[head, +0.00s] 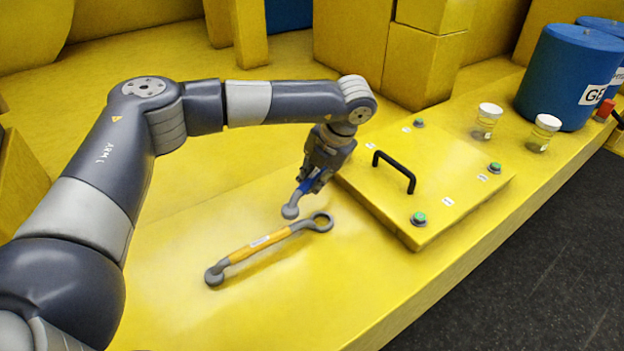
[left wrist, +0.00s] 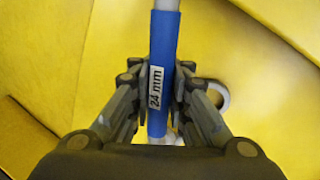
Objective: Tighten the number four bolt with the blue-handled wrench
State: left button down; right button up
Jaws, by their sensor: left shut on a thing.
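My left gripper (head: 316,183) is shut on the blue-handled wrench (left wrist: 162,50), marked "24 mm". In the head view one grey end of that wrench (head: 290,211) points down toward the bench; most of its handle is hidden by the gripper. The gripper is left of a raised yellow panel (head: 455,190) with a black handle. Green-topped bolts show at the panel's back corner (head: 419,122), right corner (head: 495,168) and front corner (head: 419,218). The left corner is hidden behind my arm. The number labels are too small to read. My right gripper is not in view.
A yellow-handled wrench (head: 262,244) lies on the yellow bench just in front of the gripper. Two white-lidded jars (head: 487,122) and blue drums (head: 565,75) stand at the right. Yellow blocks (head: 420,65) stand behind. The bench's front left is clear.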

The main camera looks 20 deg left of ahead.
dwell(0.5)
pick_arm(q)
jog(key=shift+w+a+r+m, duration=0.1)
jog(key=shift+a+m, duration=0.3)
jog(key=shift+a, duration=0.05)
jog(key=shift+b, duration=0.3)
jog(key=shift+w+a+m, duration=0.1)
jog(key=shift+a+m, duration=0.2)
jog(key=shift+a, duration=0.1)
jog(key=shift+t, duration=0.3)
jog(key=shift+w+a+m+b, duration=0.1)
jog(key=shift+a+m+b, duration=0.3)
jog(key=shift+a, duration=0.05)
